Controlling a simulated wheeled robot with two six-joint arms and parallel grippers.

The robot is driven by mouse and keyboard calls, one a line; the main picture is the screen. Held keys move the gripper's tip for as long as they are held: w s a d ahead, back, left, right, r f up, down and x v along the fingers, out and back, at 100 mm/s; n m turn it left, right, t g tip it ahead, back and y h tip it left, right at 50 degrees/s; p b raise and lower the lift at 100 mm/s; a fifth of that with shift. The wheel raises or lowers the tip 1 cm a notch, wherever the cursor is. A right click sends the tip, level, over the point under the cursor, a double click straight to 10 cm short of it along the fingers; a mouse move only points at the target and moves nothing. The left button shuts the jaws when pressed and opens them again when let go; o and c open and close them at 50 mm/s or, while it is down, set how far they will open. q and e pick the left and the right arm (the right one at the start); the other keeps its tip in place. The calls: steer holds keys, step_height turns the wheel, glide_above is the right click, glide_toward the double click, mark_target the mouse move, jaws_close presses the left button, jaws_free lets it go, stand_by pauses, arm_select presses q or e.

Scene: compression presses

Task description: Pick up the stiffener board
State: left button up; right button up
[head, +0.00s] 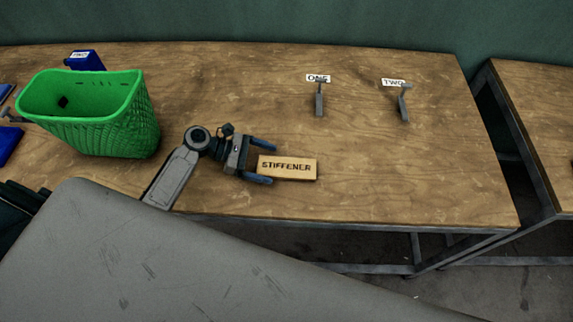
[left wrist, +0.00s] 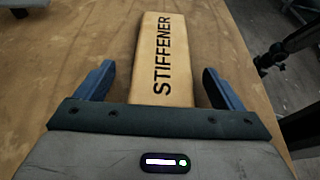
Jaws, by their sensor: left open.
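The stiffener board (head: 288,174) is a light wooden block marked STIFFENER. It lies on the wooden table (head: 400,170) near its front edge. In the head view my left gripper (head: 266,163) is open, with its blue fingers on either side of the board's left end. The left wrist view shows the same board (left wrist: 166,60) reaching up between the two fingers of my left gripper (left wrist: 157,85), with a gap on each side. My right gripper is not in view.
A green basket (head: 130,125) stands at the left of the table, with a blue labelled object (head: 84,61) behind it. Two small grey upright pieces, labelled ONE (head: 319,102) and TWO (head: 404,104), stand towards the back. The table right of the board is clear.

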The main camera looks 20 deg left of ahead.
mark_target(280, 166)
arm_select(q)
steer(key=x, duration=0.1)
steer(key=p+x, duration=0.1)
steer(key=x, duration=0.1)
steer(key=shift+s+d+r, duration=0.1)
steer(key=shift+d+r, duration=0.2)
steer(key=shift+d+f, duration=0.2)
steer(key=shift+a, duration=0.1)
steer(key=shift+c, duration=0.7)
steer(key=c, duration=0.7)
steer(key=shift+c, duration=1.3)
steer(key=shift+r, duration=0.1)
